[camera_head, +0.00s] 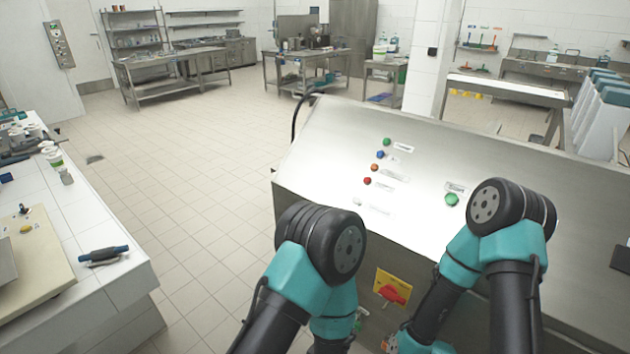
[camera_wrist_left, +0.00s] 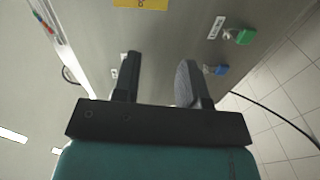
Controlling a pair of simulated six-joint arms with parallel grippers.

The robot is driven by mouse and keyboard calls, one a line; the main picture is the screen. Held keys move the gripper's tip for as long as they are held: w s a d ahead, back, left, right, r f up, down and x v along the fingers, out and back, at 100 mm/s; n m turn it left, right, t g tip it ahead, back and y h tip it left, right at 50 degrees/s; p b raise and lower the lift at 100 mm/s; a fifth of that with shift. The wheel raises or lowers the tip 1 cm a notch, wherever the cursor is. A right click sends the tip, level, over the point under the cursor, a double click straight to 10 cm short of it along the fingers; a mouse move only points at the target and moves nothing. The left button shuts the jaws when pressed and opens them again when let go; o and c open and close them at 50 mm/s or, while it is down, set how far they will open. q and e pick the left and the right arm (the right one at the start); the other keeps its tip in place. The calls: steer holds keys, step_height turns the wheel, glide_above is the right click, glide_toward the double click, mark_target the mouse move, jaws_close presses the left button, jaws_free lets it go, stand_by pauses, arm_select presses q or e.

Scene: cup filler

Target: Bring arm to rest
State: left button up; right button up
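My left arm (camera_head: 318,262) and my right arm (camera_head: 495,240) both stand bent in front of the sloped steel control panel (camera_head: 330,140) in the head view. Both grippers are hidden or cut off there. In the left wrist view my left gripper (camera_wrist_left: 158,75) shows two dark fingers, apart, with nothing between them. It faces a grey metal surface. A green knob (camera_wrist_left: 243,36) and a blue knob (camera_wrist_left: 221,70) sit on that surface, to the right of the fingers and apart from them.
A white worktop (camera_head: 75,215) with a blue-handled tool (camera_head: 103,254) stands at left. The tiled floor (camera_head: 200,180) between is clear.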

arm_select(q)
steer(key=w+a+f+m+g+y, duration=0.2)
steer(key=a+f+g+y, duration=0.1)
steer(key=a+f, duration=0.3)
steer(key=w+a+f+m+g+y, duration=0.15)
steer(key=a+f, duration=0.25)
steer(key=a, duration=0.5)
steer(key=s+a+f+m+g+y, duration=0.1)
steer(key=s+a+f+m+g, duration=0.1)
steer(key=s+a+g, duration=0.2)
steer(key=s+a+f+m+g+y, duration=0.1)
steer(key=s+a+f+m+g, duration=0.1)
steer(key=a, duration=0.9)
steer(key=s+f+g, duration=0.1)
steer(key=s, duration=0.1)
steer(key=shift+s+a+g, duration=0.25)
steer(key=shift+s+g, duration=0.05)
steer(key=shift+g, duration=0.05)
